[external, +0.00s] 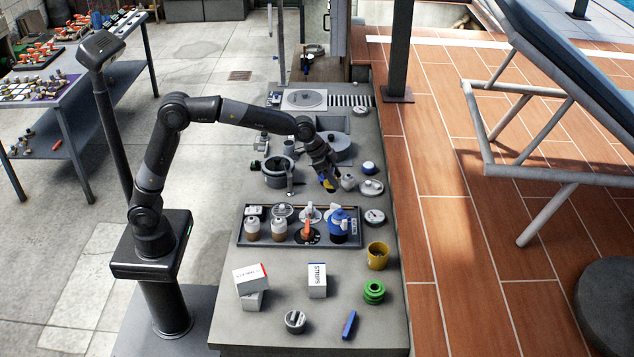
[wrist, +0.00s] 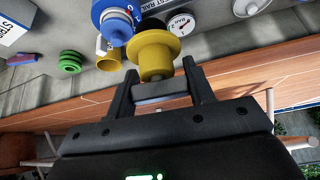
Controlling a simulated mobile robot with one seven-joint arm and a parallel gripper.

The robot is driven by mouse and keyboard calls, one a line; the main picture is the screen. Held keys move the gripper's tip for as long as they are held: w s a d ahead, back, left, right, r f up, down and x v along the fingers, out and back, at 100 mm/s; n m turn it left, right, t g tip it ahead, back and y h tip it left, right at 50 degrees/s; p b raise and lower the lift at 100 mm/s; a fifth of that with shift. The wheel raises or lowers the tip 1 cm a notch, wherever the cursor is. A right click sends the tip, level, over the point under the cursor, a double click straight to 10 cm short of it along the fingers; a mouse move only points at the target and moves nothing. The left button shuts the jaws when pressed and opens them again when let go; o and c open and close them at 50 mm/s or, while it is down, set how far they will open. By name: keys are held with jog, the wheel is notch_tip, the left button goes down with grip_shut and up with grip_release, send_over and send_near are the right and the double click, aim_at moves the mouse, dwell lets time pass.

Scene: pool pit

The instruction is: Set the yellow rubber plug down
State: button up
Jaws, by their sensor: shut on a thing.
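The yellow rubber plug (wrist: 153,48) is a flanged yellow piece with a narrower stem, seen large in the wrist view. My gripper (wrist: 158,82) is shut on its stem, the wide flange beyond the fingertips. In the external view my gripper (external: 329,180) is over the right half of the worktop, beyond the tray, with only a little yellow showing at its tip. The plug looks held clear of the worktop, but the height is hard to judge.
The long grey worktop (external: 235,325) holds a dark tray (external: 268,244) with several bottles, including a blue one (external: 344,226). A yellow mug (external: 377,258), green ringed piece (external: 374,292), white boxes (external: 317,281) and blue bar (external: 349,325) stand nearer. Grey pots and a gauge (external: 375,217) surround my gripper.

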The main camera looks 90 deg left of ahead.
jog(key=w+d+m+h, duration=0.1)
jog(key=w+d+m, duration=0.1)
jog(key=w+d, duration=0.5)
jog(key=w+d+m, duration=0.1)
jog(key=w+d, duration=0.2)
jog(key=d, duration=0.8)
jog(key=shift+w+a+f, duration=0.95)
jog(key=shift+a+f, duration=0.75)
jog(key=shift+f, duration=1.05)
jog(key=shift+w+a+f, duration=1)
jog(key=shift+a+f, duration=0.65)
jog(key=shift+f, duration=1.1)
jog(key=shift+w+a+f, duration=0.95)
jog(key=shift+a+f, duration=0.75)
jog(key=shift+f, duration=1.05)
jog(key=o, duration=1)
jog(key=shift+f, duration=0.15)
